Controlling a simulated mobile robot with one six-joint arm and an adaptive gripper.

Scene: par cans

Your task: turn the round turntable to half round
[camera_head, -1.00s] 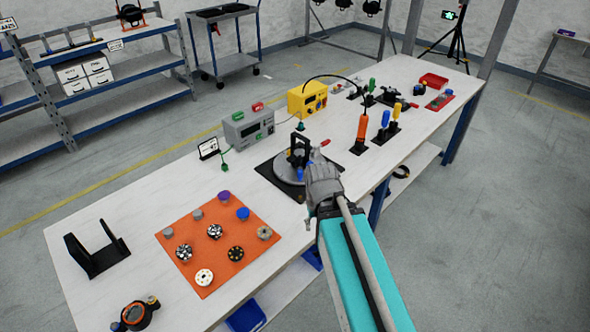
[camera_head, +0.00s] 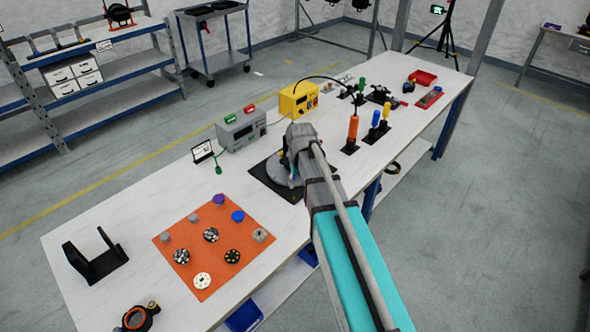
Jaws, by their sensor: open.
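The round turntable (camera_head: 277,172) is a grey disc on a black square base (camera_head: 262,178), near the middle of the white workbench. My arm reaches in from the lower right, and my gripper (camera_head: 290,165) is over the turntable. The arm hides most of the disc, its right side and whatever stands on it. The fingers show only as a small dark part at the arm's end. Whether they touch the turntable cannot be seen.
An orange mat (camera_head: 190,279) with several small round parts lies to the left. A grey power unit (camera_head: 241,130) and a yellow box (camera_head: 298,100) stand behind the turntable. An orange-handled tool (camera_head: 352,130) stands to the right. Bare bench (camera_head: 140,215) lies at the left.

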